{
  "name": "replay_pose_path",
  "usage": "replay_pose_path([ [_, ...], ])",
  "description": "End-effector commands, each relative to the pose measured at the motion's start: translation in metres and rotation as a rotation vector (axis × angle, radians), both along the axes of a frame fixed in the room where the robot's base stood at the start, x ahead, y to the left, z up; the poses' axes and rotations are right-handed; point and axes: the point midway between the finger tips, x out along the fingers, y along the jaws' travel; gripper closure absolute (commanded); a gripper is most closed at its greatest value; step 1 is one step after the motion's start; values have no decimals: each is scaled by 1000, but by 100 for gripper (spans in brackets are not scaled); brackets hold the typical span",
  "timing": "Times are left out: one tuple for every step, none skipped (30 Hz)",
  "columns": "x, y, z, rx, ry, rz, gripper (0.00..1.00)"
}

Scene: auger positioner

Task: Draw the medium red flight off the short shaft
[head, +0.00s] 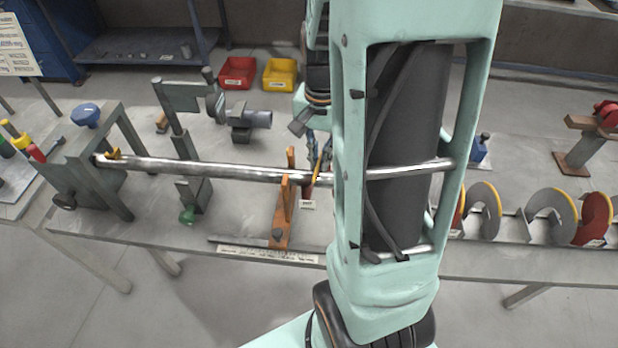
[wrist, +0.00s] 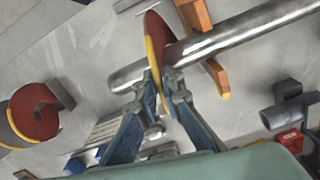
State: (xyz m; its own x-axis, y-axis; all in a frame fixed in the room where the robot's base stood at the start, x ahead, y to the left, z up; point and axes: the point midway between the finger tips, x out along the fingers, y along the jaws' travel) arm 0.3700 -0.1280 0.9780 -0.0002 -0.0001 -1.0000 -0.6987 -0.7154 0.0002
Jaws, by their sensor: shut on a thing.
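The long metal shaft (head: 215,168) lies level from the grey mount at the left to behind my arm, and also crosses the wrist view (wrist: 240,33). The red flight (wrist: 154,32) with a yellow rim is seen nearly edge-on around the shaft, near its left end in the wrist view. In the head view, only a thin edge of this flight (head: 317,180) shows beside my arm. My gripper (wrist: 160,88) is shut on the flight's lower rim; it is partly hidden in the head view (head: 319,152). The flight's size mark cannot be read.
An orange support (head: 283,212) stands under the shaft close to the flight. Several other flights, one red (head: 595,218), stand in a row at the right. A clamp post (head: 178,125) stands behind the shaft. Red (head: 237,73) and yellow (head: 280,74) bins lie farther back.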

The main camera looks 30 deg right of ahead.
Motion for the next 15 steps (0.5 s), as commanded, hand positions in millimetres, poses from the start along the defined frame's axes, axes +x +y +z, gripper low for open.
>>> replay_pose_path([
  [-1, -2, 1, -1, -2, -2, 100],
  [-2, -3, 1, -1, -2, -2, 100],
  [-3, -5, 1, -1, -2, -2, 100],
  [-3, -6, 1, -1, -2, -2, 100],
  [-4, -7, 1, -1, -2, -1, 100],
  [-5, -9, 1, -1, -2, -1, 100],
  [-6, -10, 1, -1, -2, -1, 100],
  [-7, -11, 1, -1, -2, -2, 100],
  [-8, -13, 1, -1, -2, -2, 100],
  [-8, -14, 1, -1, -2, -2, 100],
  [-9, -15, 1, -1, -2, -2, 100],
  [-10, -16, 1, -1, -2, -1, 100],
  [-11, -17, 1, -1, -2, 0, 100],
  [-12, -18, 1, -1, -2, 0, 100],
  [-13, -20, 1, -1, -2, -1, 100],
])
